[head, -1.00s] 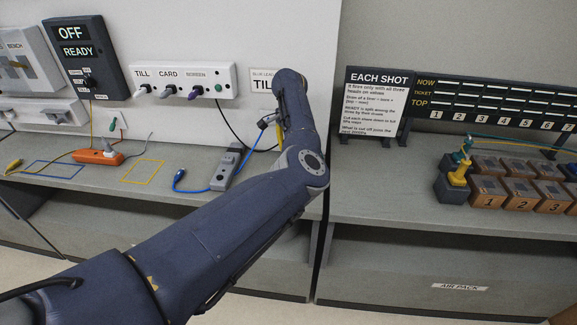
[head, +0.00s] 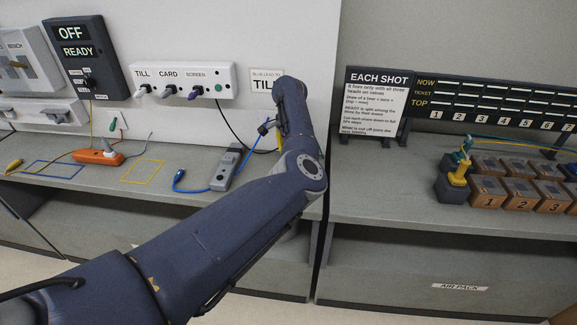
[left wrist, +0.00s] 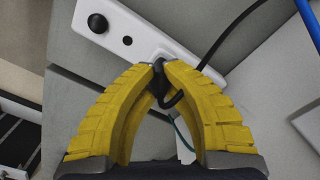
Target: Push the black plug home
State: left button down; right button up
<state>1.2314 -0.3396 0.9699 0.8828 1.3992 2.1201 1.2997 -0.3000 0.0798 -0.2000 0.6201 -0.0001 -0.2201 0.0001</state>
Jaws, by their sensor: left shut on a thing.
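The black plug (left wrist: 159,78) is between the yellow fingertips of my left gripper (left wrist: 161,70), which is shut on it. A dark lead loops down between the fingers. The plug is at the edge of a white strip (left wrist: 150,42) with a round black knob and a small dark hole. I cannot tell how deep the plug sits. In the head view my arm hides the plug and most of my left gripper (head: 280,130); only a bit of yellow finger shows. A black cable (head: 236,137) runs from the wall outlet strip (head: 190,70) behind my arm. My right gripper is out of view.
An orange block (head: 98,157) lies farther left. A sign (head: 375,100) and several numbered brown boxes (head: 488,191) stand right.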

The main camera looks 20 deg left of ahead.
pick_arm(q)
jog(key=shift+f, duration=0.1)
jog(key=c, duration=1.4)
grip_release()
jog(key=shift+c, duration=0.2)
